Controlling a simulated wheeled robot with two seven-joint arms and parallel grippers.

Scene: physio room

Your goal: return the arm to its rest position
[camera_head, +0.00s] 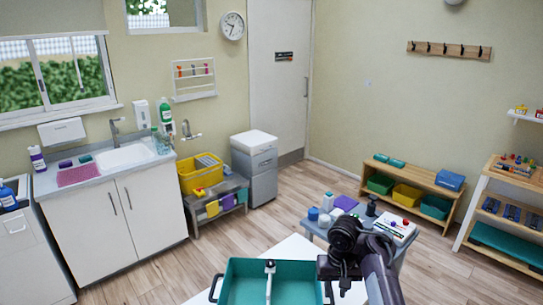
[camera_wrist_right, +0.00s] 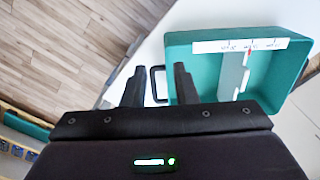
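My right gripper (camera_head: 345,284) is at the bottom of the head view, by the right end of a teal tray (camera_head: 232,283). In the right wrist view my right gripper (camera_wrist_right: 159,82) has its two dark fingers apart with nothing held between them. One black tray handle (camera_wrist_right: 153,84) shows in the gap beyond the fingers; I cannot tell how far below it is. The tray (camera_wrist_right: 292,78) also shows there, with a white labelled strip and a light divider inside. My left gripper is not in view.
The tray stands on a white table (camera_head: 294,246). Just behind my right arm, a small grey table (camera_head: 312,228) carries bottles, a purple item and a white box (camera_head: 394,230). A low wooden bench (camera_head: 408,178) with bins stands behind. Wooden floor is open left of the tray.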

